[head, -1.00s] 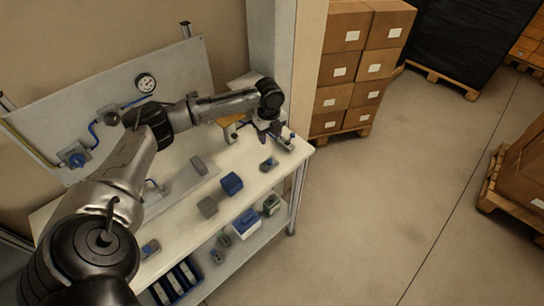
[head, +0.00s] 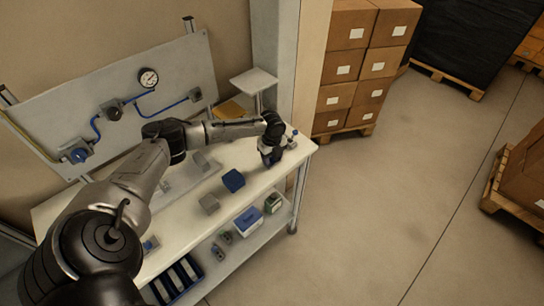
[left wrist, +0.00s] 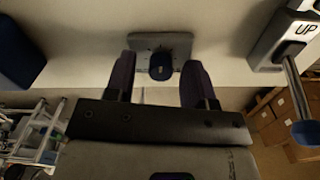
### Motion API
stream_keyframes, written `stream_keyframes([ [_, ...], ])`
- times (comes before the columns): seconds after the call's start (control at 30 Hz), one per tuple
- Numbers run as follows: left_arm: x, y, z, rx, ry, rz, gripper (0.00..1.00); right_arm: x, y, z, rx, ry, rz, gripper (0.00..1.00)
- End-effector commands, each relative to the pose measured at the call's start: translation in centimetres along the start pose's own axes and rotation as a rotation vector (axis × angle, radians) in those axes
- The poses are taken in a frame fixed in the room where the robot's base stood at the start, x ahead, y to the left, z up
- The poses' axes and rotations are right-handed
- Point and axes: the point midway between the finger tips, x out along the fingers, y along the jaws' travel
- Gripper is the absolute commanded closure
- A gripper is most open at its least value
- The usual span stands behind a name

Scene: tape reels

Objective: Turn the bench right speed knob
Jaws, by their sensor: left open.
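My left gripper (head: 269,160) is open over the right end of the bench. In the left wrist view its two fingers (left wrist: 160,80) stand on either side of the knob, with a visible gap on each side. I cannot tell how far the fingertips are above the plate. In the head view the gripper hides the knob. My right gripper is in neither view.
A grey lever box marked UP (left wrist: 293,32) stands close beside the gripper, its lever (left wrist: 290,80) sticking out. A gauge panel (head: 170,100) stands behind.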

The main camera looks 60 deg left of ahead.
Motion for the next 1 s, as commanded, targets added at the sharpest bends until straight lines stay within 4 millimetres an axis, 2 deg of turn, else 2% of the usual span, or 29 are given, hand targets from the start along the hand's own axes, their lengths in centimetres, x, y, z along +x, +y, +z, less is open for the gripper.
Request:
stream_keyframes([
  [0.27,0.09,0.00,0.00,0.000,0.000,0.000,0.50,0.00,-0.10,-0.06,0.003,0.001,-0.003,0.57],
  [0.8,0.04,0.00,0.01,0.000,0.000,0.000,1.00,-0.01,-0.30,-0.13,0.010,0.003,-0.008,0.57],
  [1.0,-0.11,0.01,-0.02,-0.021,0.001,0.001,1.00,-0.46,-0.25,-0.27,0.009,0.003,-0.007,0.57],
])
